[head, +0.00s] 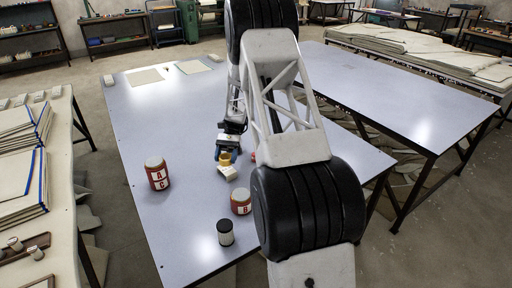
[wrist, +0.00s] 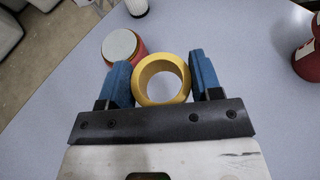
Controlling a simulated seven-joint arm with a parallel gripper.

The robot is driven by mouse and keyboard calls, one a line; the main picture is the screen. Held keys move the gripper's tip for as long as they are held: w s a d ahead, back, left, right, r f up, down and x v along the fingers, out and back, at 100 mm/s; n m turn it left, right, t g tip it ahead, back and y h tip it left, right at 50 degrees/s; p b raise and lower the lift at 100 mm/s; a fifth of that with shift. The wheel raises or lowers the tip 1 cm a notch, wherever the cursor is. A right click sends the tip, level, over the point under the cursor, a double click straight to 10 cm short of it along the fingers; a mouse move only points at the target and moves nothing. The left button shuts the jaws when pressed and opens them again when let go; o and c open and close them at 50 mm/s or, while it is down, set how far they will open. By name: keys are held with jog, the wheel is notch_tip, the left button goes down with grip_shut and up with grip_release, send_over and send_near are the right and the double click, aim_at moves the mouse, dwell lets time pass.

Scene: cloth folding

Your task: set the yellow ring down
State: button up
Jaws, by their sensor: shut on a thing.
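The yellow ring (wrist: 146,91) sits between the two blue fingers of my gripper (wrist: 162,78) in the wrist view, with a finger against each side. Its round opening faces the camera and shows the pale tabletop through it. In the head view the ring (head: 226,158) is small and partly hidden by my gripper (head: 228,154), over the middle of the blue-grey table (head: 185,210). I cannot tell whether the ring touches the tabletop.
A small cream block (head: 228,172) is just in front of the ring. A red can marked A and C (head: 157,174) stands left; another marked B (head: 241,202) stands nearer, with a black-topped cylinder (head: 225,233) beyond it toward the front edge. The table's left front is clear.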

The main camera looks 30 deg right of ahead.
jog(key=w+d+r+m+t, duration=0.4)
jog(key=w+d+m+t, duration=0.55)
jog(key=d, duration=0.35)
jog(key=w+d+r+m+t, duration=0.4)
jog(key=w+d+m+t, duration=0.6)
jog(key=d, duration=0.3)
notch_tip(320, 180, down, 11)
jog(key=s, duration=0.1)
jog(key=shift+t+h, duration=0.3)
jog(key=shift+t, duration=0.05)
jog(key=shift+s, duration=0.1)
jog(key=shift+f, duration=3.1)
jog(key=shift+f, duration=1.85)
jog(key=shift+f, duration=0.1)
